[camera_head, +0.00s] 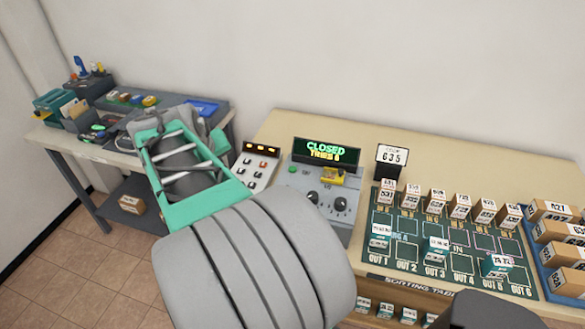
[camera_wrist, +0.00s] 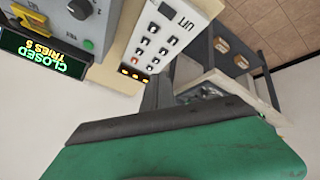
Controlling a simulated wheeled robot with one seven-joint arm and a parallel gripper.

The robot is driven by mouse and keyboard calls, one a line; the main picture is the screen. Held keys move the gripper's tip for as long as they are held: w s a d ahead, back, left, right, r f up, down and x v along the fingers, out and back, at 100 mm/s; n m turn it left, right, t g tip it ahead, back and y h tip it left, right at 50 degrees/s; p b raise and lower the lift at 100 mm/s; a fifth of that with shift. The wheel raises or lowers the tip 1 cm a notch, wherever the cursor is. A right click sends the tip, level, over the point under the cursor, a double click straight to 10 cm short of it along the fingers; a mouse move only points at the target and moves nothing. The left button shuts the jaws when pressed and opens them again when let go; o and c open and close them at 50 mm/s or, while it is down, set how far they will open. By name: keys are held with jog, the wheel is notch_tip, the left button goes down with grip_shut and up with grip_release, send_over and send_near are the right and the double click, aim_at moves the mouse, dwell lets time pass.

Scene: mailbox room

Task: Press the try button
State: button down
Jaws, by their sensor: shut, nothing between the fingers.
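A grey console (camera_head: 325,192) stands on the sorting table, with a display (camera_head: 326,152) that reads CLOSED and a TRIES count. The button also shows in the wrist view (camera_wrist: 88,45), upper left. A yellow part (camera_head: 333,176) and two dark knobs (camera_head: 312,197) are on the same console. My gripper (camera_wrist: 165,120) fills the bottom of the wrist view as a green body with a dark edge. It is shut and empty, apart from the button. My arm hides part of the table's left end.
A white keypad box (camera_head: 260,165) stands left of the console. A side desk (camera_head: 85,145) with tools is at the left.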

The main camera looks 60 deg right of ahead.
jog(key=s+d+r+m+g+h, duration=0.1)
jog(key=s+d+m+g+h, duration=0.1)
jog(key=s+d, duration=0.6)
jog(key=r+m+g, duration=0.1)
jog(key=m+g, duration=0.1)
send_over(291, 170)
jog(key=shift+r+h, duration=0.1)
jog(key=shift+h, duration=0.2)
notch_tip(291, 170, down, 9)
jog(key=b, duration=0.6)
jog(key=shift+r, duration=0.1)
dwell(0.8)
jog(key=shift+f+b, duration=0.45)
